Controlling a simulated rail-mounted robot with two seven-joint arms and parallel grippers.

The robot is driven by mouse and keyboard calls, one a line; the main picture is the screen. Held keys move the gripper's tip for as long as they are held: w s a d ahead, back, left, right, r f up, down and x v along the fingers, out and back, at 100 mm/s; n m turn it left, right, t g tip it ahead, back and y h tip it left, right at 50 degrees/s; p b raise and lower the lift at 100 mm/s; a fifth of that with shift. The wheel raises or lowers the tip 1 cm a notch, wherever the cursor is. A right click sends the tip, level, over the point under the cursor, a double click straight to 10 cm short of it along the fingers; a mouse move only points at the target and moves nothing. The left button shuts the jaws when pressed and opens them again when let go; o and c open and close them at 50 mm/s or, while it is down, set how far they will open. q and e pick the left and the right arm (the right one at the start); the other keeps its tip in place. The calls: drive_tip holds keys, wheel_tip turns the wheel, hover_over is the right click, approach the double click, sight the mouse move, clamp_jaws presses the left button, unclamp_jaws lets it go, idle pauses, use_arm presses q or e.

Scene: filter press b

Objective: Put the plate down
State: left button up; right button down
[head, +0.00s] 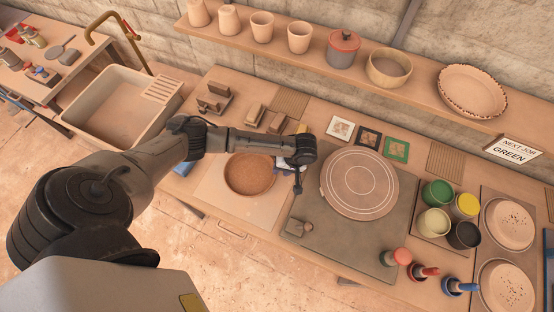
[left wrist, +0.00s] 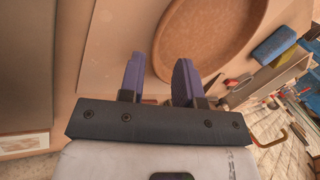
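A round brown plate (head: 250,174) with a raised rim appears to lie on a pale square board (head: 215,198) in the middle of the bench. In the left wrist view the plate (left wrist: 205,35) fills the upper middle. My left gripper (head: 283,165) is at the plate's right side in the head view, partly hidden by my own wrist. In the left wrist view its two purple fingers (left wrist: 159,82) stand apart with a gap between them. One finger overlaps the plate's rim in the picture; I cannot tell if it touches. My right gripper is not in view.
A round wheel or disc (head: 360,183) stands right of the gripper on a grey slab (head: 333,247). Glaze pots (head: 437,193) and speckled plates (head: 508,222) are further right. A sink (head: 122,105) is at left. A shelf (head: 300,58) with pottery runs along the back.

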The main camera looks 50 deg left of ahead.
use_arm(q)
drive_tip(key=v, duration=0.7)
drive_tip(key=s+d+f+m, duration=0.1)
drive_tip(key=s+d+m, duration=0.1)
drive_tip(key=d, duration=0.1)
drive_tip(key=s+d+f+m+t+h, duration=0.1)
drive_tip(key=s+d+m, duration=0.1)
drive_tip(key=d, duration=0.1)
drive_tip(key=s+d+f+m+t+h, duration=0.1)
drive_tip(key=s+d, duration=0.2)
drive_tip(key=d, duration=0.1)
drive_tip(key=shift+d+f+m, duration=0.1)
drive_tip(key=shift+m, duration=0.3)
drive_tip(key=s+d+m, duration=0.1)
drive_tip(key=s+d+m+t+h, duration=0.1)
drive_tip(key=s, duration=0.1)
drive_tip(key=s+d+h, duration=0.1)
drive_tip(key=shift+s+d+r+m+t, duration=0.2)
drive_tip(key=shift+r+m+t, duration=0.2)
drive_tip(key=s+a+r+m+t, duration=0.1)
drive_tip(key=s+a+r, duration=0.1)
drive_tip(key=s, duration=0.3)
drive_tip(key=s+a+r+m+t+y, duration=0.1)
drive_tip(key=s+a+r+m+t, duration=0.1)
drive_tip(key=s, duration=0.3)
drive_tip(key=shift+a+r+m, duration=0.3)
drive_tip(key=shift+a+r, duration=0.45)
drive_tip(key=shift+a, duration=0.15)
